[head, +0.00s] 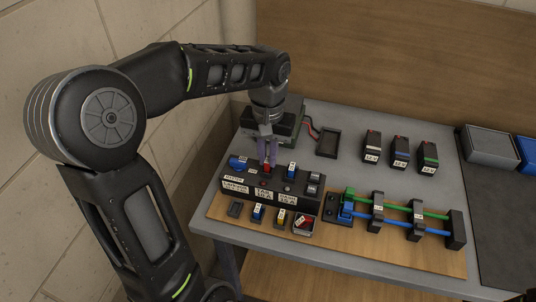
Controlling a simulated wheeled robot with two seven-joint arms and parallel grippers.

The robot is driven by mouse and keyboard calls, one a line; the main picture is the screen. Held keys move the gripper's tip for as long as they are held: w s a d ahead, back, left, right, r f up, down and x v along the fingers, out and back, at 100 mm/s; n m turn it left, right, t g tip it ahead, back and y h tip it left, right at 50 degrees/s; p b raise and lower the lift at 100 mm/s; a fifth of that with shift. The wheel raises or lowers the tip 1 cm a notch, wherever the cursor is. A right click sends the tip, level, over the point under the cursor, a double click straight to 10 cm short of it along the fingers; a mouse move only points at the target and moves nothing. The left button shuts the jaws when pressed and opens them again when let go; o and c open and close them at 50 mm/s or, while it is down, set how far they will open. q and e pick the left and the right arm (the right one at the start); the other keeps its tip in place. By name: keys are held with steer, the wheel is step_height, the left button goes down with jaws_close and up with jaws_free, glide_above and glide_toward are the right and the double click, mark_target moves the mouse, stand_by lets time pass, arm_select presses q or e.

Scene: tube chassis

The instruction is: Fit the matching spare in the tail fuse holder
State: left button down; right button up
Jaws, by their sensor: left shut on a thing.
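My left gripper (266,153) points down over the dark fuse block (231,185) and is shut on a small red fuse (266,168) at the block's middle position. Whether this fuse is seated or just above its socket cannot be told. White labels on the block's front are too small to read surely. My right gripper is out of view.
A blue part (238,162) sits at the block's left end. A rack with green and blue tubes (400,220) stands at right on a wooden board (380,261). Grey bins stand far right.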

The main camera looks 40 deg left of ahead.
mark_target(268, 159)
arm_select(q)
steer(key=shift+f, duration=0.4)
steer(key=c, duration=1.7)
jaws_free()
steer(key=shift+c, duration=0.2)
steer(key=shift+r, duration=0.25)
step_height(268, 159, up, 8)
steer(key=p, duration=0.6)
step_height(268, 159, up, 3)
steer(key=shift+f, duration=0.2)
